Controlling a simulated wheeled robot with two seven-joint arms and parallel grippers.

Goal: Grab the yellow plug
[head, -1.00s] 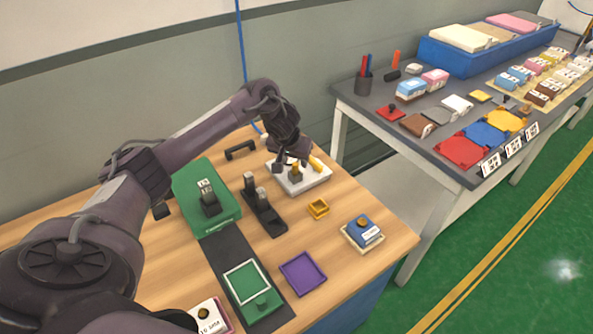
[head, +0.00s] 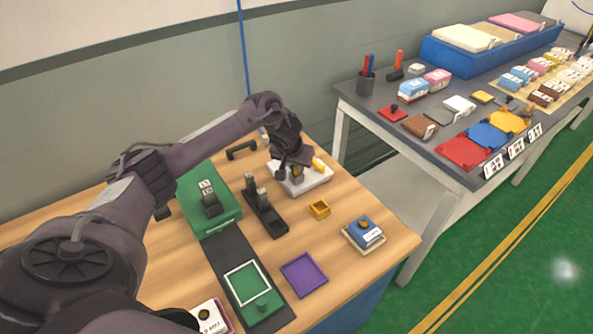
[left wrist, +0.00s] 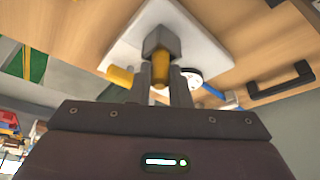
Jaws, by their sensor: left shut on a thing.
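My left gripper (head: 290,174) is over the white board (head: 318,179) at the back of the wooden table. In the left wrist view its two fingers (left wrist: 162,84) are shut on a yellow plug (left wrist: 160,72). The fingers hide part of this plug. A grey block (left wrist: 158,38) on the board is right by the plug; I cannot tell whether the plug is still seated in it. A second yellow piece (left wrist: 118,76) is on the board beside the gripper, and it also shows in the head view (head: 318,164). My right gripper is not in view.
A black handle (head: 241,149) lies behind the board. A grey table (head: 400,120) with many items is at the right.

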